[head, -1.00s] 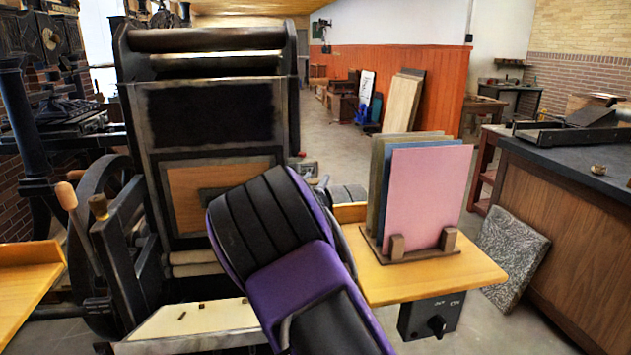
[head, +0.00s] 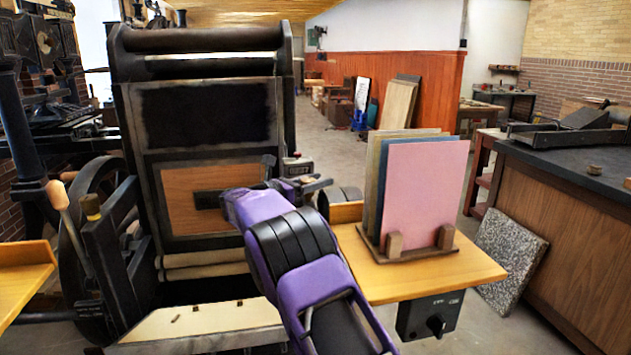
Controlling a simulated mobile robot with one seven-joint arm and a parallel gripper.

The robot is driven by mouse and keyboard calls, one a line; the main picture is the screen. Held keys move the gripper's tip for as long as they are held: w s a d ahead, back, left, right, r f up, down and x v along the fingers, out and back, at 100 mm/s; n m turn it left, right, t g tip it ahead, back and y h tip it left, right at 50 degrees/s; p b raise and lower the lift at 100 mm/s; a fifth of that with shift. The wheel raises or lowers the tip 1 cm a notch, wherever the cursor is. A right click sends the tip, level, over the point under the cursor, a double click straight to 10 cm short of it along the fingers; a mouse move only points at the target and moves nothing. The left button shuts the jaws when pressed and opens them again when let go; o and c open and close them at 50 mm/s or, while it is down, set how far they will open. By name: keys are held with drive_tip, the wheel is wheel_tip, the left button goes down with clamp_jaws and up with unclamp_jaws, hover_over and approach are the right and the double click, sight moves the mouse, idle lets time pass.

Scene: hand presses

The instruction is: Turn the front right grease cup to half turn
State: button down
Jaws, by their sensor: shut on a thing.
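The hand press (head: 207,115) stands upright at the left centre, with a dark upper plate and a wooden panel below it. My purple and black arm (head: 292,245) rises from the bottom, in front of the press's right side. My gripper (head: 308,186) shows as a small dark end beside the press's right edge, just under a small counter (head: 297,167). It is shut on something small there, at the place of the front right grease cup. The cup itself is mostly hidden by the gripper and wrist, and I cannot read its turn.
A yellow wooden shelf (head: 440,272) with upright boards, the front one pink (head: 424,195), stands close to the arm's right. A switch box (head: 430,318) hangs below it. A flywheel (head: 90,215) and handles are at left. A dark-topped counter (head: 570,215) stands at right.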

drive_tip(key=shift+s+d+m+g+h, duration=0.15)
drive_tip(key=shift+m+g+h, duration=0.5)
drive_tip(key=shift+g, duration=0.25)
drive_tip(key=shift+s+m+g+h, duration=0.1)
drive_tip(key=shift+m+g+h, duration=0.15)
drive_tip(key=shift+m+g, duration=0.25)
drive_tip(key=shift+c, duration=1.6)
unclamp_jaws()
